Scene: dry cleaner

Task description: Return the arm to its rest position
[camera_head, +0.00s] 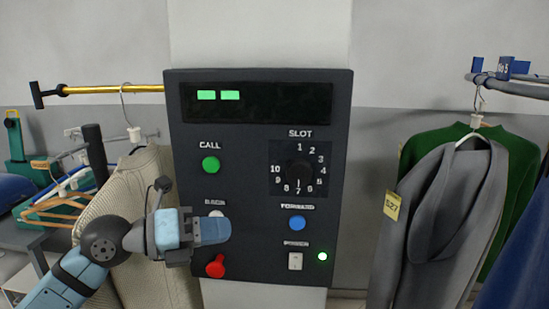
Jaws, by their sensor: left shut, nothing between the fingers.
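My left gripper (212,230) is shut and empty. It comes in from the lower left and points right, in front of the lower left of a dark control panel (250,115). The red knob (216,267) shows just below the fingers. My right gripper is not in view.
The panel carries a green CALL button (211,166), a SLOT dial (299,170), a blue button (297,223) and a white switch (295,261). A beige garment (165,265) hangs behind my left arm. A grey coat (432,235) with a yellow tag hangs at the right.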

